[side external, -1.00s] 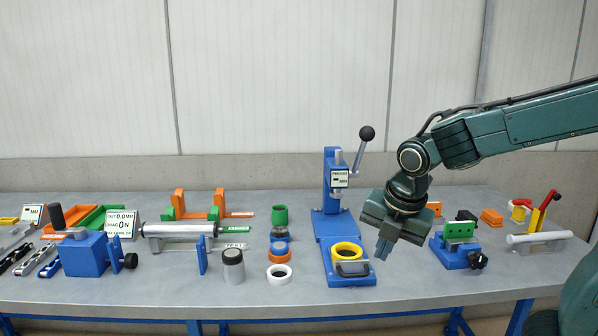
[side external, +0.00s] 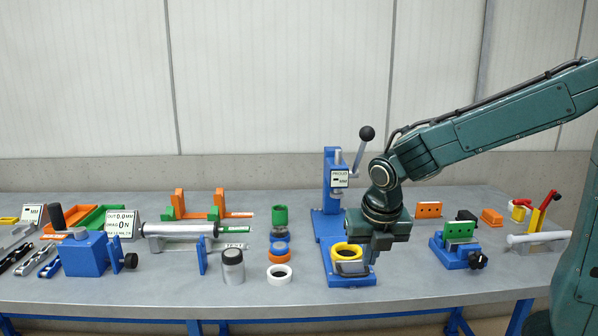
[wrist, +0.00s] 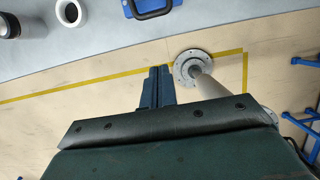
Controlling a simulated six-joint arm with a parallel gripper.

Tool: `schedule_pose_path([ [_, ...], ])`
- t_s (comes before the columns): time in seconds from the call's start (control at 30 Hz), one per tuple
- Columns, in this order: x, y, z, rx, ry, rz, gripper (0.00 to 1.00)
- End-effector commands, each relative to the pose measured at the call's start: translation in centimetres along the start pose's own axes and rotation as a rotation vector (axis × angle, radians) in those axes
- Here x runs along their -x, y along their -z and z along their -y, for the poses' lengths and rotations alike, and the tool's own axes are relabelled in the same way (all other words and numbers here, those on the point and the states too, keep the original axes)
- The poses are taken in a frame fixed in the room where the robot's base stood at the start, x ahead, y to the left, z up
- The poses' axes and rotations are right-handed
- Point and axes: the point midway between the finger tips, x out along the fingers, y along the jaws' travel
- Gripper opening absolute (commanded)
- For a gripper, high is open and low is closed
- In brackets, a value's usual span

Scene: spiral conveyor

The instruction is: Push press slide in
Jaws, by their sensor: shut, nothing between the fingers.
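The blue press (side external: 332,190) stands on the bench, with a lever ending in a black ball and a small display. Its blue slide (side external: 346,281) reaches out towards the bench's front edge and carries a yellow ring (side external: 345,250) and a grey handle (side external: 352,268) at its front end. The slide's front end and handle also show at the top of the wrist view (wrist: 153,10). My gripper (side external: 371,257) is shut and empty, pointing down just right of the handle in the side view. In the wrist view its fingers (wrist: 158,72) lie together; I cannot tell whether they touch the slide.
A white ring (side external: 279,274), an orange ring (side external: 280,255) and a grey cylinder with a dark top (side external: 233,268) stand left of the slide. A blue vise with a green block (side external: 460,240) is to the right. The wrist view shows floor beyond the bench edge.

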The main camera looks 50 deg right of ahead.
Motion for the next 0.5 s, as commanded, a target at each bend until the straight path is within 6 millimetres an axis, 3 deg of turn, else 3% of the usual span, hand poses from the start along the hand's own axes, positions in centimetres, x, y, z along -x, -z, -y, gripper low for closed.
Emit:
schedule_pose_path([
  [0.5,-6.0,0.1,0.1,0.000,0.003,-0.004,0.00],
])
